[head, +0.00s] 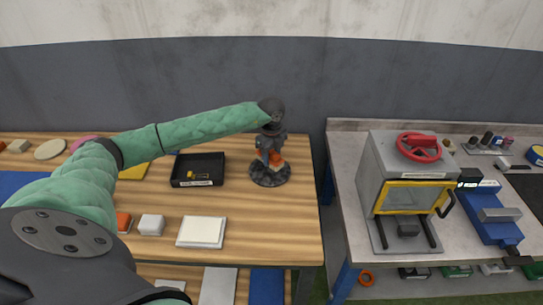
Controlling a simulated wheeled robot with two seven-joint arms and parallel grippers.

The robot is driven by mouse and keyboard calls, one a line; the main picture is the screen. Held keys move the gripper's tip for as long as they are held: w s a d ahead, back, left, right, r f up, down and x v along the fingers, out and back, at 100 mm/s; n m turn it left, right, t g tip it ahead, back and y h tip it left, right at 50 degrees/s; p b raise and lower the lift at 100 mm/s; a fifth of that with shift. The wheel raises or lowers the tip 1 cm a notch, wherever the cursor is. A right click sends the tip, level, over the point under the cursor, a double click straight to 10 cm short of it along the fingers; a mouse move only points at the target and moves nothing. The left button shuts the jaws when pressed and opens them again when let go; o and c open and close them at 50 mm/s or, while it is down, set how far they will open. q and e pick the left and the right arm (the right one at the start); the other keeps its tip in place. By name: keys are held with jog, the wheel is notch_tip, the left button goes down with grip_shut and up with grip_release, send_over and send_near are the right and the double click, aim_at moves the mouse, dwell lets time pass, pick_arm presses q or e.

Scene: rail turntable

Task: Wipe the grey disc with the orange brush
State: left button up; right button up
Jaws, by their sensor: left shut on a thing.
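The grey disc (258,179) lies near the right end of the wooden table; it is dark and speckled. My left gripper (269,157) points down just above the disc, its arm reaching across from the left. It is shut on the orange brush (277,160), of which only an orange part shows beside the fingers. The brush is at the disc, but I cannot tell whether it touches the surface. The gripper hides the middle of the disc. My right gripper is not in view.
A black tray (211,159) with a small yellow piece stands left of the disc. A white block (151,225), an orange block (124,221) and a white slab (202,232) lie nearer. Across a gap, a grey bench holds a box with a red handwheel (419,147) and a blue vise (486,230).

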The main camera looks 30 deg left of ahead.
pick_arm(q)
jog(key=shift+f+b, duration=0.4)
jog(key=shift+f, duration=0.15)
jog(key=shift+w+d, duration=0.1)
jog(key=shift+d, duration=0.05)
dwell(0.4)
